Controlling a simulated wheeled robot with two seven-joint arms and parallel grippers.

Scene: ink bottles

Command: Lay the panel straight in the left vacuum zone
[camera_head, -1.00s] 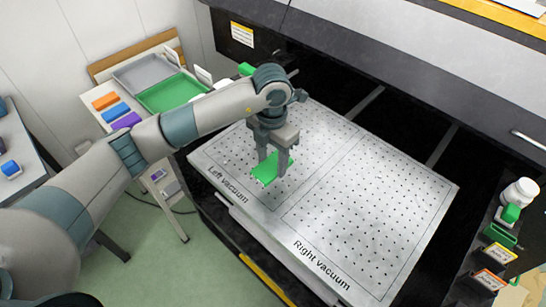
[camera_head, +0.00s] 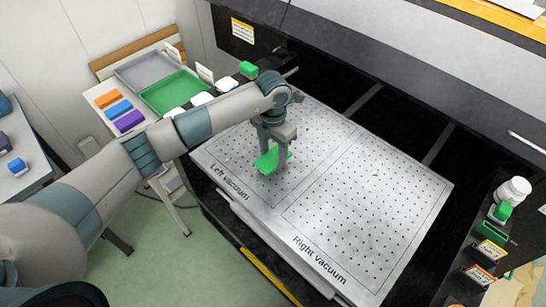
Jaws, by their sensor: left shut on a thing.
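A small green panel (camera_head: 267,161) is at the left vacuum zone (camera_head: 236,157) of the perforated metal bed. My left gripper (camera_head: 271,160) points down and is shut on the panel, with its fingers covering part of it. The panel looks turned at an angle to the zone's outline. I cannot tell whether it touches the bed. The right vacuum zone (camera_head: 365,215) is bare. My right gripper is not in view.
A side table at the upper left bears a green tray (camera_head: 170,93), a grey tray (camera_head: 143,70) and coloured blocks (camera_head: 129,121). White and green bottles (camera_head: 513,190) stand at the right edge. The printer's dark housing borders the bed at the back.

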